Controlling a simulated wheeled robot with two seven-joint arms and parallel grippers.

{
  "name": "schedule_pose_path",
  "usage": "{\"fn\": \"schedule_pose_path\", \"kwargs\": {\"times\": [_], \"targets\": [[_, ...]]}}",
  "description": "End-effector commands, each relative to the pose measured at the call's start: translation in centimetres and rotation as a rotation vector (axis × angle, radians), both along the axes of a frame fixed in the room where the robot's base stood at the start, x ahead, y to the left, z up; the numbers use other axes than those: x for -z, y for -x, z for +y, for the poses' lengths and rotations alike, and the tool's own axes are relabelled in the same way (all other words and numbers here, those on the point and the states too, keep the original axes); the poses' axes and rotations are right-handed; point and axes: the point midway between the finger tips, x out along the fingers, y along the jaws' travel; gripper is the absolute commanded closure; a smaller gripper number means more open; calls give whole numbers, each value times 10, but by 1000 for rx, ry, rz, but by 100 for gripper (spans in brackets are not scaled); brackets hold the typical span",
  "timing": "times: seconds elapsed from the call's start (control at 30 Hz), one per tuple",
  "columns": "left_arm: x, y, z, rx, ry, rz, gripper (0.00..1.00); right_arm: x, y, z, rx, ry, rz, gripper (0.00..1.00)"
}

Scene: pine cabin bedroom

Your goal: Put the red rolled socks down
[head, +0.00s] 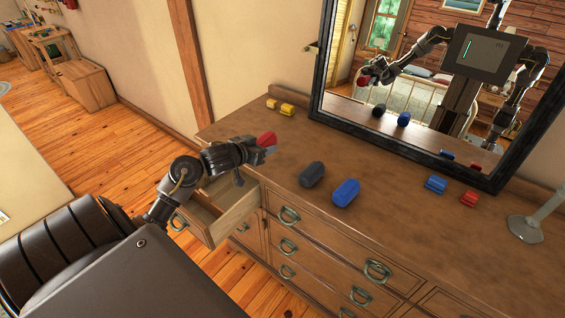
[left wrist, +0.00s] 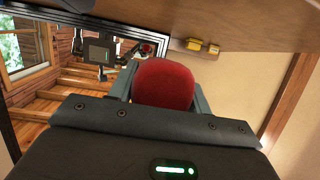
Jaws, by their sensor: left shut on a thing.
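The red rolled socks (head: 267,139) are held in my left gripper (head: 268,146), up above the left end of the dresser top (head: 390,215). In the left wrist view the red socks (left wrist: 164,84) sit between the two grey fingers of my left gripper (left wrist: 165,95), which are shut on them. Below my left arm, a top-left drawer (head: 232,215) of the dresser is pulled open; part of its inside is hidden by the arm. My right gripper is not seen directly in the head view; a second arm shows only in the mirror.
On the dresser top lie a dark grey roll (head: 312,174), a blue roll (head: 346,192), yellow items (head: 280,107), a small blue item (head: 436,184) and a small red item (head: 469,198). A lamp-like stand (head: 527,227) is at right. A mirror (head: 430,80) rises behind.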

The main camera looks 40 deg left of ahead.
Motion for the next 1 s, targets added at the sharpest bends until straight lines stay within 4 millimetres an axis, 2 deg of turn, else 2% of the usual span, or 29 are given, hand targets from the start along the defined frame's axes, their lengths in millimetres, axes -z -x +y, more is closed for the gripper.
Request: {"fn": "schedule_pose_path", "kwargs": {"times": [0.03, 0.1, 0.2, 0.3, 0.63, 0.73, 0.83, 0.9, 1.0], "targets": [[6, -14, -5, 0, 8, -3, 74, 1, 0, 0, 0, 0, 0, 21], [16, -29, -10, -1, 7, 0, 74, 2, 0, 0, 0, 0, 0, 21], [36, -41, -14, -2, 5, 2, 74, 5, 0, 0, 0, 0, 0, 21], [48, -52, -17, -1, 3, 1, 74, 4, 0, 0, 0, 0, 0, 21], [59, -61, -20, 1, 0, 0, 74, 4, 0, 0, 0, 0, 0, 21], [72, -70, -24, 0, 2, 3, 74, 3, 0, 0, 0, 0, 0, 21], [87, -69, -23, -2, 2, 5, 74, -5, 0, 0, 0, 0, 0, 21], [87, -69, -23, -1, 2, 3, 74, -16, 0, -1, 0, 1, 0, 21], [94, -69, -23, 0, -1, 1, 74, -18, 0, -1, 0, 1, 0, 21]]}}
